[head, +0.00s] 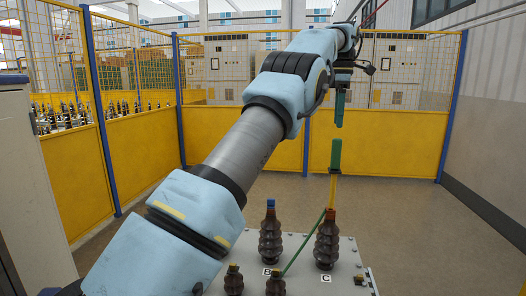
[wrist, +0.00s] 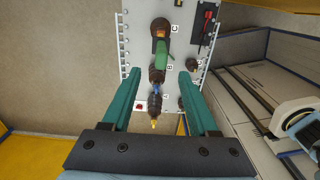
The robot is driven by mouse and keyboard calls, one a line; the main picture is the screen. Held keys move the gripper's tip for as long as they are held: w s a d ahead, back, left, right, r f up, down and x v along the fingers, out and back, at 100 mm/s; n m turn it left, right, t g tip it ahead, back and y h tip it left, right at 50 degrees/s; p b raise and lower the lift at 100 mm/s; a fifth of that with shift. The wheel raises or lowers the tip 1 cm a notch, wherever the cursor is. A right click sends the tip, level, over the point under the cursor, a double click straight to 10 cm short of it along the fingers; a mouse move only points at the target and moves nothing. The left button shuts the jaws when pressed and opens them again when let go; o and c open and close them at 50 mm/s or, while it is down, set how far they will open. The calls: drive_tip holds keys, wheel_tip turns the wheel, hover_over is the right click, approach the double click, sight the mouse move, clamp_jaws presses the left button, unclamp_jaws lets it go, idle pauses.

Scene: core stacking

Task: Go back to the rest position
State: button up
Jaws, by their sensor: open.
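My gripper (head: 339,120) is raised above the plate with its green fingers pointing down. In the wrist view my gripper (wrist: 160,73) has its two green fingers wide apart, with nothing held between them. Below it in the head view, a green piece on a yellow stem (head: 336,155) stands upright above the orange-topped insulator C (head: 327,240). A small gap separates the piece from the fingertips. In the wrist view the green piece (wrist: 162,55) shows beyond the fingertips, close to insulator C (wrist: 160,27).
A grey plate (head: 345,262) carries several brown insulators, including blue-topped B (head: 270,235). A green strip (head: 303,243) slopes down from C towards a smaller insulator. Yellow fence panels (head: 400,150) stand around. The floor on the right (head: 425,230) is clear.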

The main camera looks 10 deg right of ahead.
drive_tip(key=w+a+f+m+b, duration=0.1)
drive_tip(key=w+a+f+m, duration=0.15)
drive_tip(key=a, duration=0.35)
drive_tip(key=w+a+f+m+b, duration=0.1)
drive_tip(key=w+a+f, duration=0.1)
drive_tip(key=a+f, duration=0.3)
drive_tip(key=s+a+f+m+b, duration=0.1)
drive_tip(key=s+a+f+m, duration=0.15)
drive_tip(key=a, duration=0.45)
drive_tip(key=s+a+f+m, duration=0.1)
drive_tip(key=a+f+m, duration=0.1)
drive_tip(key=a+f, duration=0.3)
drive_tip(key=s+a+f+m, duration=0.2)
drive_tip(key=s+a+f, duration=0.2)
drive_tip(key=s, duration=0.3)
drive_tip(key=s+a+f+m+t+b, duration=0.1)
drive_tip(key=s+a+f+m, duration=0.2)
drive_tip(key=s+a, duration=0.4)
drive_tip(key=s+a+f+m+b, duration=0.1)
drive_tip(key=s+a+f+m, duration=0.1)
drive_tip(key=s+a+f, duration=0.4)
drive_tip(key=s, duration=0.2)
drive_tip(key=shift+s+a+m+t, duration=0.15)
drive_tip(key=shift+s+m+t, duration=0.15)
